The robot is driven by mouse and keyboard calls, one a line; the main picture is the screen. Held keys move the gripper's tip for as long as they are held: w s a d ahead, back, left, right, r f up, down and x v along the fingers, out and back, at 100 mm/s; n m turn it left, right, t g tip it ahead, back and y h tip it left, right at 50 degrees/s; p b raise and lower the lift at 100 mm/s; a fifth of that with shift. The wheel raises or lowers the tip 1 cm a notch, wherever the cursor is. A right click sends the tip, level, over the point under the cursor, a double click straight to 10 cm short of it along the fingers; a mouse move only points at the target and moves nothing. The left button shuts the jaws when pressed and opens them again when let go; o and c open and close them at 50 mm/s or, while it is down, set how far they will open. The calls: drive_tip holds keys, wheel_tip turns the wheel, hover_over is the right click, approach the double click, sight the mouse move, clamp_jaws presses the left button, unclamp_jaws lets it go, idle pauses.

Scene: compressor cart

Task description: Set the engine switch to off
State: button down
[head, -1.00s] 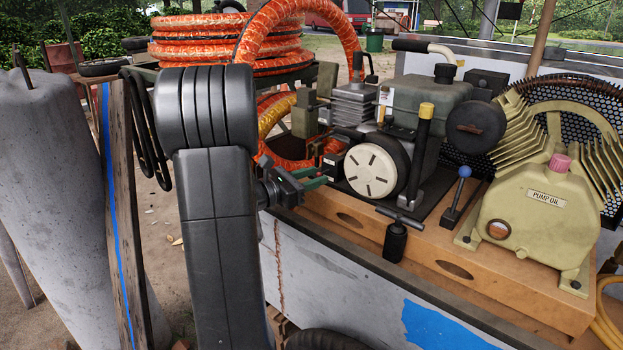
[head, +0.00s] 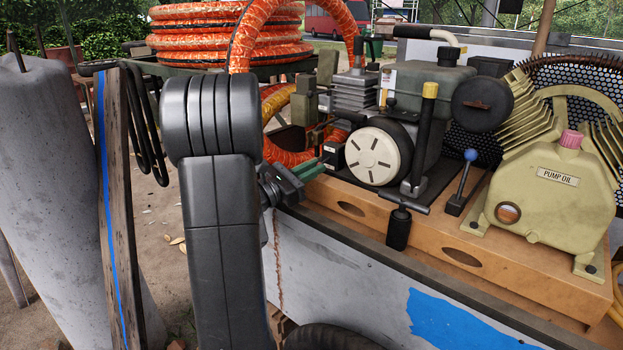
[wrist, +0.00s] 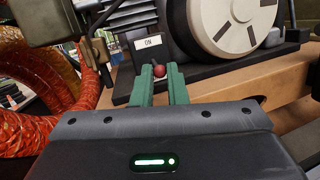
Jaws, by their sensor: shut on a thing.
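The engine switch is a small dark box (head: 333,156) beside the round white engine cover in the head view. In the wrist view its white label (wrist: 150,41) reads ON. A red ball knob (wrist: 159,71) shows just below the box. My gripper (wrist: 161,80) has green fingers, one on each side of the knob, and is shut on it. In the head view my gripper (head: 312,169) reaches the box from the left. The fingers hide the lower part of the knob, and its stem cannot be made out.
The white engine cover (head: 372,157) stands just right of the switch. Orange hose (wrist: 28,110) hangs close on the left of my gripper. A black T-handle (head: 399,226) and a blue-knobbed lever (head: 464,183) stand further right. The wooden cart deck (head: 435,236) lies below.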

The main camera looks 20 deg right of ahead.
drive_tip(key=shift+f, duration=0.15)
drive_tip(key=c, duration=1.4)
unclamp_jaws()
drive_tip(key=shift+c, duration=0.2)
drive_tip(key=p+v, duration=0.2)
drive_tip(key=v, duration=1.1)
drive_tip(key=shift+a+f, duration=0.25)
drive_tip(key=shift+a, duration=0.05)
drive_tip(key=shift+s, duration=0.15)
